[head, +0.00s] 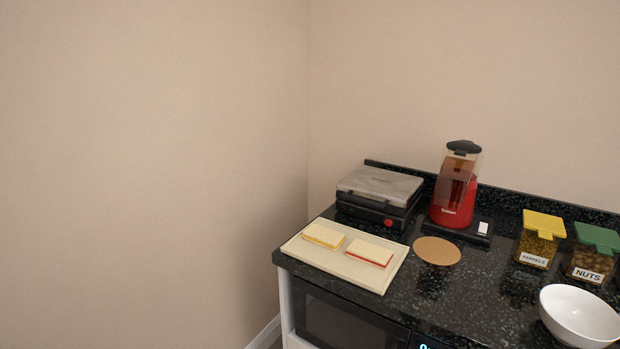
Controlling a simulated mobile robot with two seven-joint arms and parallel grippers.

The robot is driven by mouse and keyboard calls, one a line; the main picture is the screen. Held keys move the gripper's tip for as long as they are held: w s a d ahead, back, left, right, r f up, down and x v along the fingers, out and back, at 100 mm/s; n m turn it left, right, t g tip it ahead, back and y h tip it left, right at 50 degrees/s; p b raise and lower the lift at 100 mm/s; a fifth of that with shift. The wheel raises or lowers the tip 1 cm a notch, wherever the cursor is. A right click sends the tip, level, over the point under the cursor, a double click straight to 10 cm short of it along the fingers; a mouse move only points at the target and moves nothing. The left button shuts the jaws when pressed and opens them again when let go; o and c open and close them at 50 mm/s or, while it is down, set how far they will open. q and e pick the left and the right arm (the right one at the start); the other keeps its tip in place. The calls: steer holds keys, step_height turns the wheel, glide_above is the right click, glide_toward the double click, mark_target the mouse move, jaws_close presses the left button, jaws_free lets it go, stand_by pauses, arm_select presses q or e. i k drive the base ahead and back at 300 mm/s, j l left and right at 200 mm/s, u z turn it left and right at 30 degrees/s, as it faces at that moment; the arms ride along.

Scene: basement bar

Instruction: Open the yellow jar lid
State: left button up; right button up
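The yellow-lidded jar (538,246) stands upright on the dark speckled counter at the right in the head view. It is clear, holds yellow kernels and has a white label reading "KERNELS". Its yellow lid (545,224) lies flat on top and looks closed. Neither of my grippers shows in the head view, so nothing is seen touching the jar.
A green-lidded nuts jar (590,258) stands close to the right of it. A white bowl (578,318) sits in front. A red popcorn machine (455,195), a sandwich press (378,195), a round coaster (437,251) and a cutting board (310,258) with two sandwiches are to the left.

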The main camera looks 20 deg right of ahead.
mark_target(548, 226)
steer(key=i+j+z, duration=0.25)
steer(key=z, duration=0.15)
steer(key=i+j+z, duration=0.15)
steer(key=j+z, duration=0.2)
steer(key=i+j+z, duration=0.15)
steer(key=j+z, duration=0.25)
steer(key=i+j+z, duration=0.1)
steer(key=j+z, duration=0.25)
